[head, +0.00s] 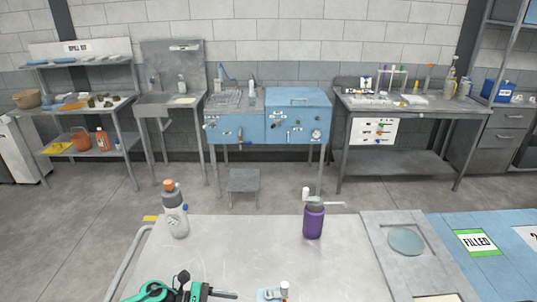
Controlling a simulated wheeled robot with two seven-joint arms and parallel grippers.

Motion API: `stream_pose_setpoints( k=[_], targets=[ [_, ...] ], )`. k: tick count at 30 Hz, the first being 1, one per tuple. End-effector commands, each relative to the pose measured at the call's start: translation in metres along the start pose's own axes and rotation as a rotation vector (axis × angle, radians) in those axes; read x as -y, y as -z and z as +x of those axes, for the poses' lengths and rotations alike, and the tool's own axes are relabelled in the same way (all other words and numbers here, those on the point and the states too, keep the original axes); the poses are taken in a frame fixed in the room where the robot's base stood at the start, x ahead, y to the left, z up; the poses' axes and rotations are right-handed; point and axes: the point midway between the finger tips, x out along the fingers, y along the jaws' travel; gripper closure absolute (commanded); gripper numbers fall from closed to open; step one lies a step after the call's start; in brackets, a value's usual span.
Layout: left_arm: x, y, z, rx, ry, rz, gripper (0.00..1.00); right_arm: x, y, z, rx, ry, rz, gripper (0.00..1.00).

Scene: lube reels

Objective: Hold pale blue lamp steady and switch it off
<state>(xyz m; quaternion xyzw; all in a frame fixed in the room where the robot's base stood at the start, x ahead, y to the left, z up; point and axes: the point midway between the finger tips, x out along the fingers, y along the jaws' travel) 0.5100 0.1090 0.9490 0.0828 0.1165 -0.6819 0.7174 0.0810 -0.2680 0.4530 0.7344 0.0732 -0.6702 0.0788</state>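A small pale blue object (268,294) with a white upright part sits at the near edge of the grey table. It is cut off by the bottom of the head view; it may be the pale blue lamp, but I cannot tell for certain. Whether any light is on cannot be seen. I make out neither of my grippers in this view.
A grey bottle with an orange cap (175,212) and a purple bottle (314,222) stand on the grey table (250,245). A green and black item (155,291) lies at the near left. A grey panel with a round disc (406,240) is at right. The table's middle is clear.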

Motion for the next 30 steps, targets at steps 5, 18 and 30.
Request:
stream_pose_setpoints(
  k=[5,18,30],
  targets=[
    [0.011,0.002,0.008,-0.02,0.045,0.057,0.34,0.0,0.0,-0.002,0.0,0.0,0.0,0.13],
    [0.013,0.001,0.065,-0.019,0.044,0.055,0.34,0.009,0.004,-0.024,-0.003,0.01,0.003,0.13],
    [0.014,0.006,0.102,-0.02,0.043,0.055,0.34,0.004,0.001,0.0,-0.002,0.004,0.0,0.13]
  ],
)
